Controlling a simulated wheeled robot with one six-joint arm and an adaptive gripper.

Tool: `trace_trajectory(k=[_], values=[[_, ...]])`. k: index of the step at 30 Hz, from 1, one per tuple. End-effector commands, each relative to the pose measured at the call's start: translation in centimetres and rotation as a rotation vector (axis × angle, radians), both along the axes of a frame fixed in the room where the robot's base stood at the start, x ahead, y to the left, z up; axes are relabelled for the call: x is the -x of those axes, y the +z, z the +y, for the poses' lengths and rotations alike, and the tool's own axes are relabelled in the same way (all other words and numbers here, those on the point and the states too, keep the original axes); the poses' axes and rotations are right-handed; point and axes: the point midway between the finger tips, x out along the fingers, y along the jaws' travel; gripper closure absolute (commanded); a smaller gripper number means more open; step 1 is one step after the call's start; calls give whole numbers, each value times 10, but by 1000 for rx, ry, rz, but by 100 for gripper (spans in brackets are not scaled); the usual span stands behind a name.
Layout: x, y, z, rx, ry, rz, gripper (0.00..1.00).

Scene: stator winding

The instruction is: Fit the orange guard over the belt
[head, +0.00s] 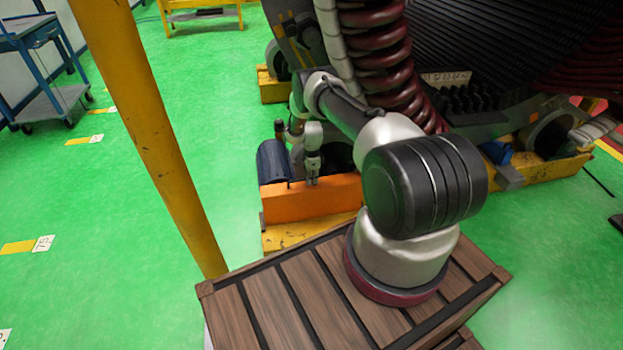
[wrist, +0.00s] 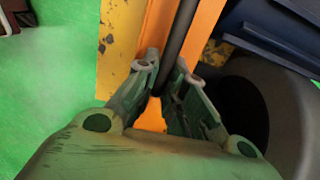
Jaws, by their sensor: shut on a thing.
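The orange guard (head: 305,200) stands upright along the near side of the drive, just above the yellow base. My gripper (head: 313,180) points down at the guard's upper edge and is shut on it. In the wrist view, my gripper (wrist: 168,85) has its fingers close together, with the orange guard (wrist: 205,22) running behind and between them. A dark bar or strip (wrist: 181,40) passes between the fingertips; I cannot tell whether it is part of the guard or the belt. The belt is not clearly visible, and the guard's seating is hidden.
A dark motor (head: 273,162) sits left of my gripper on the yellow base (head: 290,236). The large stator (head: 500,60) with dark red coils rises behind. A yellow post (head: 150,130) stands to the left. Green floor is clear between the post and base.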

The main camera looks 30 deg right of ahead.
Motion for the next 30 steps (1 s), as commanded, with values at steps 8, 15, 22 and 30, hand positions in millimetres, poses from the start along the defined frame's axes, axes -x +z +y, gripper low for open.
trace_trajectory(k=[8, 15, 22, 30], values=[[-1, -3, 0, 1, 0, -2, 100], [-1, -6, 0, 1, 0, -2, 100], [-1, -7, 0, 0, 0, -1, 63], [1, -8, 0, 0, 0, 1, 63]])
